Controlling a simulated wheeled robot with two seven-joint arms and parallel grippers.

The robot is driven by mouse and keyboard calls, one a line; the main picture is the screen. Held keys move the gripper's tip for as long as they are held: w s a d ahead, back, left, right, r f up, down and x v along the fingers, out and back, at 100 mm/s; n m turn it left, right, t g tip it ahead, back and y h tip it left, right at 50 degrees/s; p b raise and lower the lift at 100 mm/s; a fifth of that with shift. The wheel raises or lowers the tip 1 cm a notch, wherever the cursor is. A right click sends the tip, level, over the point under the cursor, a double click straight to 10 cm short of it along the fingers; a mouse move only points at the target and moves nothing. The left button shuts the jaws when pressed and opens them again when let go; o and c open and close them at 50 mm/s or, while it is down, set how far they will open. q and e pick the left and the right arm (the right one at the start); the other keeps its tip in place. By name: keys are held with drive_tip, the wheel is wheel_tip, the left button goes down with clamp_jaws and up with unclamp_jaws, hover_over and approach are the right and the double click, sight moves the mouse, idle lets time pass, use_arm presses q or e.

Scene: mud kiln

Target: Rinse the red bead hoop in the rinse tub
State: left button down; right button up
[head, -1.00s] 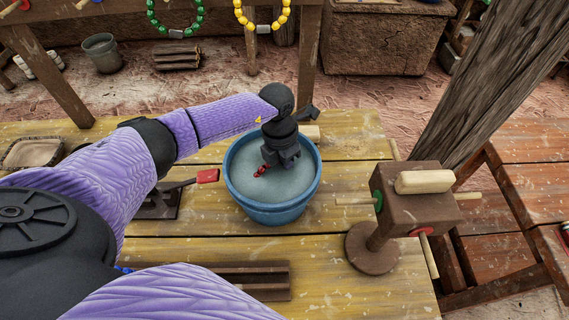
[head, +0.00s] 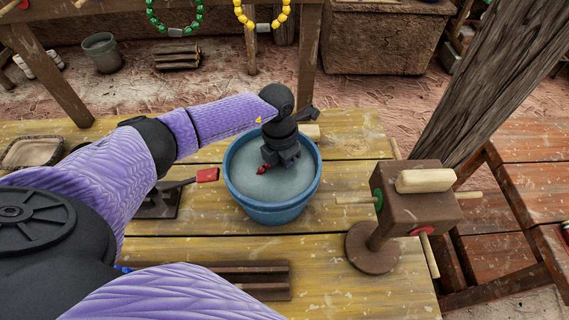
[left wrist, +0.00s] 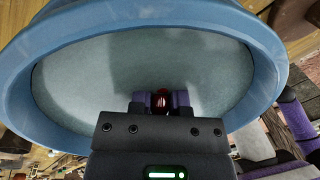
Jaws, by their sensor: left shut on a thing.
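The blue rinse tub (head: 271,212) stands on the yellow plank table, filled with cloudy grey water. My left gripper (head: 278,166) points down inside the tub's rim, close to the water, and is shut on the red bead hoop (head: 262,170). Only a few red beads show beside the fingers; the rest of the hoop is hidden by the gripper and the water. In the left wrist view, the red bead (left wrist: 161,99) sits between the two fingertips, with the tub rim (left wrist: 160,32) around them. My right gripper is not in view.
A brown block stand with pegs (head: 400,207) is right of the tub. A red-ended lever on a dark base (head: 158,202) is left of it. A dark slotted rack (head: 240,277) lies in front. Green (head: 176,31) and yellow (head: 263,24) bead hoops hang behind.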

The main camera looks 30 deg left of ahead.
use_arm(q)
wheel_tip(320, 180, up, 13)
drive_tip(key=p, duration=1)
drive_tip(key=shift+f, duration=0.15)
idle(0.9)
